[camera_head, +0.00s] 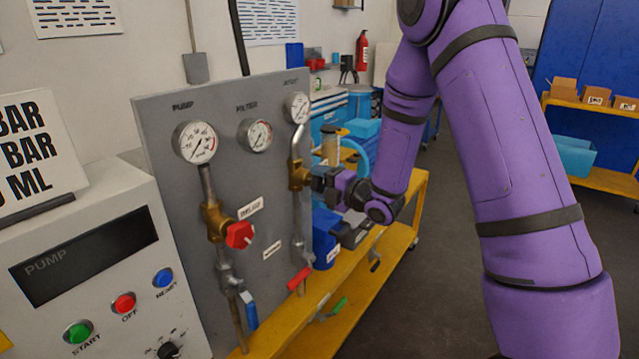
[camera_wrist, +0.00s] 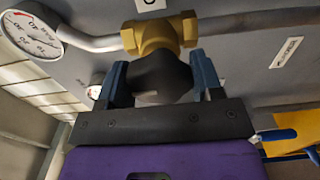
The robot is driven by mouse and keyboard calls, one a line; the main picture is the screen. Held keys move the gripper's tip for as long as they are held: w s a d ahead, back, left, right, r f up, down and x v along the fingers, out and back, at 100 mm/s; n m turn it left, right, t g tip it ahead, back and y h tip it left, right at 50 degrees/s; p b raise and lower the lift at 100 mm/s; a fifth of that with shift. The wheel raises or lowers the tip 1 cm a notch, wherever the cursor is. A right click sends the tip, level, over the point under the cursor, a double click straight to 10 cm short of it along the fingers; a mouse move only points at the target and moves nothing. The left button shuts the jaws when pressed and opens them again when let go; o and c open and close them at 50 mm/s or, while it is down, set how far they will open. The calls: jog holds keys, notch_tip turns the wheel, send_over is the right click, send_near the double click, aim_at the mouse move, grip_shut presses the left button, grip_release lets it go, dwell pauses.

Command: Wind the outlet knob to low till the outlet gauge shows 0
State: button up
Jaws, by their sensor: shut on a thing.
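The outlet gauge (camera_head: 298,107) is a round white dial at the right end of the grey panel. It also shows, turned round, at the left of the wrist view (camera_wrist: 32,35); I cannot read its needle surely. Below it, a brass valve (camera_head: 298,175) sits on the outlet pipe, and it shows at the top of the wrist view (camera_wrist: 165,33). The outlet knob (camera_wrist: 160,76) is dark and faceted, in front of the brass body. My gripper (camera_wrist: 163,80) is shut on the knob, one blue-grey finger on each side. In the head view my gripper (camera_head: 324,182) hides most of the knob.
The grey panel (camera_head: 240,190) also carries a pump gauge (camera_head: 195,142), a filter gauge (camera_head: 255,135) and a red knob (camera_head: 239,235). A red lever (camera_head: 299,279) and blue lever (camera_head: 249,311) hang lower. A yellow cart (camera_head: 395,250) stands under my forearm.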

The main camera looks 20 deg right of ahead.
jog(key=shift+f, duration=0.1)
jog(key=o, duration=0.9)
jog(key=v, duration=1.1)
jog(key=shift+w, duration=0.1)
